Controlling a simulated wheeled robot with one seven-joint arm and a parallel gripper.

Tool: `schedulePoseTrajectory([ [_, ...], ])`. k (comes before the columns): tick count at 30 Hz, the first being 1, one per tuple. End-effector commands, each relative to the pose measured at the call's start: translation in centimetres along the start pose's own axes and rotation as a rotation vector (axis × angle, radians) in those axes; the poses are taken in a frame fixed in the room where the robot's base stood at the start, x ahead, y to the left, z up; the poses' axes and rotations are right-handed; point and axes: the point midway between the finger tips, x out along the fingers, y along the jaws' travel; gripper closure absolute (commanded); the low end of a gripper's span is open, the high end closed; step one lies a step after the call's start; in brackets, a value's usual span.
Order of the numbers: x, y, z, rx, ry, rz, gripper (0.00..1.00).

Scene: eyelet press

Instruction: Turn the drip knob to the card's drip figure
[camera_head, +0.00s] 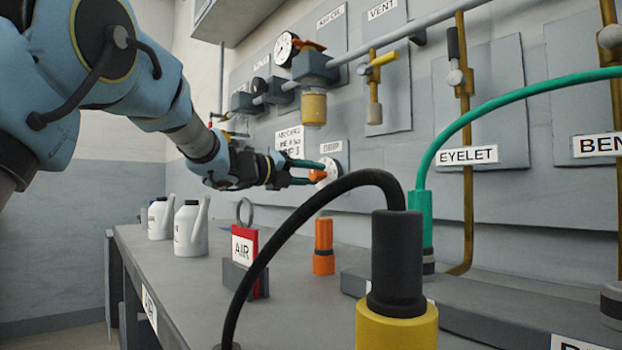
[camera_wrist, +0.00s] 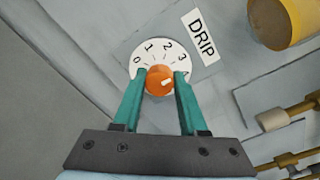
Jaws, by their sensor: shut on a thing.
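The drip knob is a round orange knob (camera_wrist: 159,80) at the middle of a white dial (camera_wrist: 158,44). The numerals 0, 1, 2 and 3 show on the dial; the rest is hidden by the fingers. A small white mark lies on the knob's right side, and its exact figure cannot be told. My gripper (camera_wrist: 161,74) has its teal fingers on either side of the knob, shut on it. In the head view my gripper (camera_head: 318,172) reaches the dial (camera_head: 330,167) on the wall. The card (camera_head: 289,141) hangs just left of it; its drip figure is too small to read surely.
A DRIP label (camera_wrist: 201,36) is beside the dial. An amber bowl (camera_head: 314,108) hangs above on the air line. On the bench (camera_head: 190,290) stand white cans (camera_head: 190,230), a red AIR tag (camera_head: 245,262) and an orange cylinder (camera_head: 323,247). A black hose (camera_head: 290,225) arches in front.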

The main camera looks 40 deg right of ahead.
Motion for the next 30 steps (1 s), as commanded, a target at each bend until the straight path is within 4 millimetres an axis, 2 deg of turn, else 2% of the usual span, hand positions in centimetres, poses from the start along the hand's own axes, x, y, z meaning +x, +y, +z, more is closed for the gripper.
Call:
schedulePoseTrajectory([
  [8,0.0,0.1,-0.1,-0.001,0.002,0.002,1.00],
  [9,0.0,0.1,-0.1,-0.001,0.002,0.002,0.56],
  [16,0.0,0.1,-0.1,-0.001,0.001,0.001,0.30],
  [25,-0.2,0.0,0.0,-0.001,0.000,0.000,0.29],
  [30,-2.1,0.1,0.1,-0.001,-0.002,0.001,0.29],
])
